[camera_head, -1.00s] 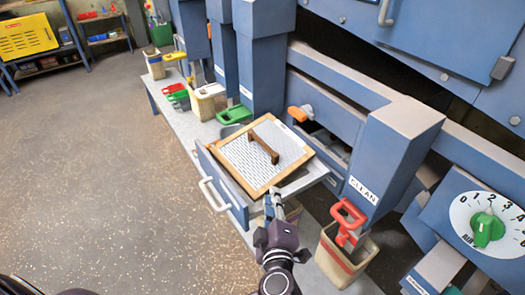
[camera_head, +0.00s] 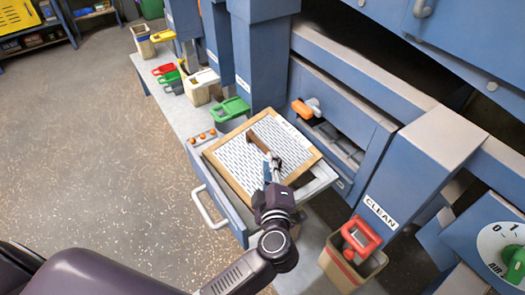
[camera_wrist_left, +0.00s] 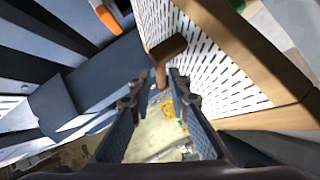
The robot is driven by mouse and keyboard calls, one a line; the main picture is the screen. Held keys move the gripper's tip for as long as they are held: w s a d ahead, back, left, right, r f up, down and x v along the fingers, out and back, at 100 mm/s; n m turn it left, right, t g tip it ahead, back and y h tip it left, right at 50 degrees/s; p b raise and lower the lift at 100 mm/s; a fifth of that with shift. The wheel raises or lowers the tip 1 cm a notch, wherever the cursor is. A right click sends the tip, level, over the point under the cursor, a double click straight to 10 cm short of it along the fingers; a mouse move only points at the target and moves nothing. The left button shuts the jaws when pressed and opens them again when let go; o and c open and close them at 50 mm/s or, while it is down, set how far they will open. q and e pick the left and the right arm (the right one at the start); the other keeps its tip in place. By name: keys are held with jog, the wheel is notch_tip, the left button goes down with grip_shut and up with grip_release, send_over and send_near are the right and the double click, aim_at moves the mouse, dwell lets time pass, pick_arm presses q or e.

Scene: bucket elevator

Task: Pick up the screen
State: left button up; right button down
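The screen (camera_head: 240,165) is a perforated white sheet in a light wooden frame with a dark brown bar handle (camera_head: 258,142) across it. It lies on the open drawer (camera_head: 220,190) of the blue machine. My left gripper (camera_head: 272,170) is over the screen, at the near end of the handle, and hides part of it. In the left wrist view the fingers (camera_wrist_left: 159,92) are apart, with the near end of the handle (camera_wrist_left: 160,76) at or just beyond the gap between the tips. I cannot tell contact. My right gripper is not in view.
A bin with a red handle (camera_head: 352,264) stands right of the drawer, below the post marked CLEAN (camera_head: 420,160). An orange-handled lever (camera_head: 305,109) is behind the screen. Several bins and scoops line the grey bench (camera_head: 175,112) at left. The floor at left is clear.

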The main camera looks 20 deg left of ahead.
aim_at(268, 150)
pick_arm(q)
jog(key=x, duration=0.6)
jog(key=shift+s, duration=0.1)
grip_shut()
jog(key=shift+r, duration=0.1)
